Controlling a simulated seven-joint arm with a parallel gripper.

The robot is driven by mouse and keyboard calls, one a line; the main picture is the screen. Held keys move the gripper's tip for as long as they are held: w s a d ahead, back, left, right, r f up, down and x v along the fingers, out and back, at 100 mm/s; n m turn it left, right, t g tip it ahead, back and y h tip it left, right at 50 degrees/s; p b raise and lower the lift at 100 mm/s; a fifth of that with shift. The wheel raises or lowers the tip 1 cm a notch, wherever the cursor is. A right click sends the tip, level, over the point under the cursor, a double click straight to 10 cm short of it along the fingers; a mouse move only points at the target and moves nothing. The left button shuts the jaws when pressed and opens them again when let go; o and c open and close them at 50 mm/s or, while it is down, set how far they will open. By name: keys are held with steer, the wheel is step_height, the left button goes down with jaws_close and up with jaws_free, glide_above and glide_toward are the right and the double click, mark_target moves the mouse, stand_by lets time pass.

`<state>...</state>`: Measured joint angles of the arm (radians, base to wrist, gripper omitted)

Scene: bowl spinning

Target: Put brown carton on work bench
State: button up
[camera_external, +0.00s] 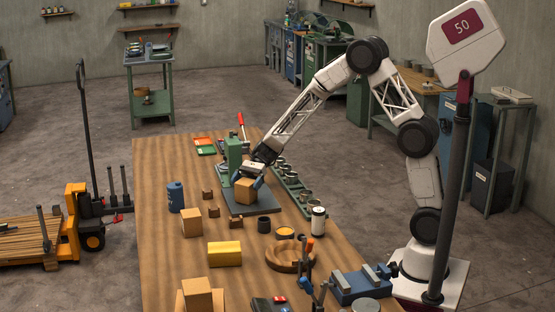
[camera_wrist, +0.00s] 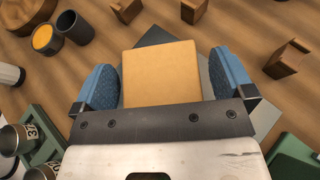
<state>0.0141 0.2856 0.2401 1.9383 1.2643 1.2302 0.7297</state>
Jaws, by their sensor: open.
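A brown carton (camera_external: 245,190) sits on the dark base plate (camera_external: 265,207) of a green bench device (camera_external: 233,152), which stands on the wooden work bench (camera_external: 155,180). In the wrist view the carton (camera_wrist: 162,72) lies between the two blue fingers. My gripper (camera_external: 249,177) is open at the carton, with one finger on each side. Gaps show between the fingers and the carton in the wrist view (camera_wrist: 164,82). The carton's lower part is hidden in the wrist view.
Other brown cartons stand on the bench, one at the middle left (camera_external: 191,223) and one in front (camera_external: 198,294). A yellow block (camera_external: 225,254), a blue can (camera_external: 175,197), a brown ring (camera_external: 285,259) and a green rack of cups (camera_external: 291,190) are around. The bench's left strip is clear.

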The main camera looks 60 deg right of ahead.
steer(key=shift+d+r, duration=0.1)
steer(key=shift+r, duration=0.1)
steer(key=v, duration=1.2)
steer(key=shift+s, duration=0.1)
stand_by(0.5)
steer(key=s+r+n+h, duration=0.3)
steer(key=s+r+n, duration=0.1)
steer(key=s, duration=0.7)
steer(key=s+r+n+h, duration=0.3)
steer(key=s+r+n, duration=0.15)
steer(key=s, duration=0.65)
steer(key=s+d+n+t+h, duration=0.1)
steer(key=s+d+n+h, duration=0.1)
steer(key=s, duration=0.9)
steer(key=s+d+r+n+t+h, duration=0.1)
steer(key=s+n+h, duration=0.4)
steer(key=s, duration=0.6)
steer(key=shift+d+r+n+t, duration=0.25)
steer(key=shift+d+n, duration=0.4)
steer(key=shift+n, duration=0.5)
